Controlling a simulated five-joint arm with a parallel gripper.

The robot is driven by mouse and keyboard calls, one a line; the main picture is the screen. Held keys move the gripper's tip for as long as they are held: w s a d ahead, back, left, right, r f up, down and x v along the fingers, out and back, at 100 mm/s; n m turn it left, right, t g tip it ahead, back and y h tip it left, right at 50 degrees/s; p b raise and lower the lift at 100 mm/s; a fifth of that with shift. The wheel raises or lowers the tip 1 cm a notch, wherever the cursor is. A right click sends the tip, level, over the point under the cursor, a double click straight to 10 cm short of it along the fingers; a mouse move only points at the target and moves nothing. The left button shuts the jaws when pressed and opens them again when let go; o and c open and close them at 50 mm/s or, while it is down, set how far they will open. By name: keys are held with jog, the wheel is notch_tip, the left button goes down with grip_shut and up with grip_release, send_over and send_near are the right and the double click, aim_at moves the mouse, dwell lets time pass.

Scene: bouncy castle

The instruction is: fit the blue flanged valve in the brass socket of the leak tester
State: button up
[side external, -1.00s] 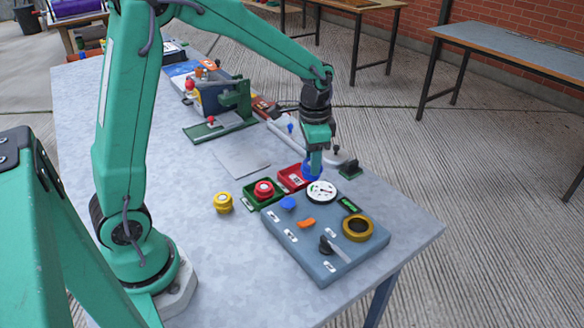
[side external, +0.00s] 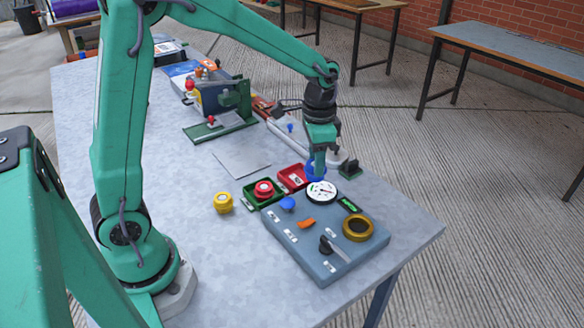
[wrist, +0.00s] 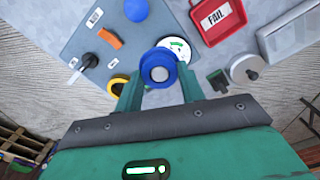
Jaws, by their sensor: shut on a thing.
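The blue flanged valve (wrist: 158,70) is held between the fingers of my gripper (wrist: 158,92) in the wrist view. In the side view my gripper (side external: 318,170) is shut on it, and the valve (side external: 312,172) is partly hidden behind the fingers and the gauge. It is behind the gauge end of the leak tester (side external: 285,247), apart from the socket. The brass socket (side external: 358,228) is an open ring at the tester's right side. In the wrist view the brass socket (wrist: 117,86) is partly hidden by my gripper.
The tester's top carries a white gauge (side external: 321,192), a blue button (side external: 288,203), an orange switch (side external: 306,224) and a black lever (side external: 335,250). A red tray (side external: 293,177) marked FAIL and a green tray (side external: 249,196) holding a red valve stand behind. A yellow valve (side external: 223,202) stands left.

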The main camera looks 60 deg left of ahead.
jog(key=shift+r, duration=0.15)
jog(key=shift+r, duration=1.85)
jog(key=w+d+f, duration=0.2)
jog(key=d+f, duration=0.1)
jog(key=d, duration=1)
jog(key=shift+d+f, duration=0.2)
jog(key=shift+f, duration=0.15)
jog(key=shift+f, duration=2.2)
jog(key=shift+f, duration=0.9)
dwell(1.2)
